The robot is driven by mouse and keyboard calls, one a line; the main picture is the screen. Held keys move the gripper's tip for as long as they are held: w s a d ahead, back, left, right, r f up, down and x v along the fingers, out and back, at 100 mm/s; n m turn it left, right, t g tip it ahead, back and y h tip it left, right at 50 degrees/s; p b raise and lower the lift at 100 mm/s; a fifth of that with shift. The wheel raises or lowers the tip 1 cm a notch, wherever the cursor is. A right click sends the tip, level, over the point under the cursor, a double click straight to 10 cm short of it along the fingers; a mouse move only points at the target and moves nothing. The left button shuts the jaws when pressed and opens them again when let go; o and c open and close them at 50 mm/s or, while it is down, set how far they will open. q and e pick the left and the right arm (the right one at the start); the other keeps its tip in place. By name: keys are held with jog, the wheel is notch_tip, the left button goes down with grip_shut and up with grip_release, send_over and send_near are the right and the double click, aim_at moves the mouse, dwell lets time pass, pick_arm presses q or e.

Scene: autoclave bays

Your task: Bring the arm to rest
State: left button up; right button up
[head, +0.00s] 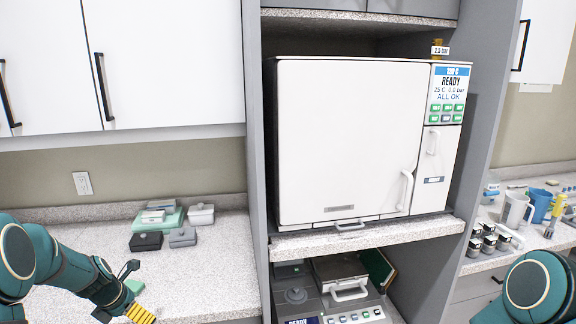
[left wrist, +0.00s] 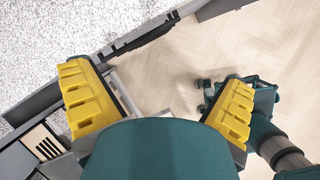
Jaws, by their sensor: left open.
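My left arm (head: 62,268) comes in from the lower left in the head view, bent over the front of the left counter. Its gripper (head: 137,292) is open, with one yellow finger pad at the bottom edge of the picture. In the left wrist view the two yellow pads of the gripper (left wrist: 160,100) stand wide apart with nothing between them but floor. My right arm (head: 535,290) shows only as a teal joint at the lower right of the head view. Its gripper is out of the picture.
A closed white autoclave (head: 350,140) reading READY stands on a shelf (head: 365,237) in the middle bay. Small boxes and a green tray (head: 172,220) sit on the left counter (head: 60,240). Jugs and jars (head: 487,243) stand on the right counter. Floor (left wrist: 170,70) shows below the left gripper.

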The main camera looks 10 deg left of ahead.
pick_arm(q)
jog(key=s+d+f+m+g+h+b, duration=0.1)
jog(key=s+d+f+m, duration=0.1)
jog(key=d+f+m, duration=0.6)
jog(key=s+d+f+m+b, duration=0.1)
jog(key=s+d+f+m, duration=0.1)
jog(key=d+f+m, duration=0.6)
jog(key=s+d+f+m+h+b, duration=0.1)
jog(key=s+d+f+m, duration=0.1)
jog(key=s+d+m, duration=0.4)
jog(key=s+d+f+m+g+h+b, duration=0.1)
jog(key=s+d+f+m, duration=0.2)
jog(key=s+d+m, duration=0.4)
jog(key=d+m, duration=0.1)
jog(key=d, duration=0.5)
jog(key=shift+d, duration=0.15)
pick_arm(e)
jog(key=x, duration=0.4)
jog(key=shift+s+d+f, duration=0.25)
jog(key=shift+f, duration=0.3)
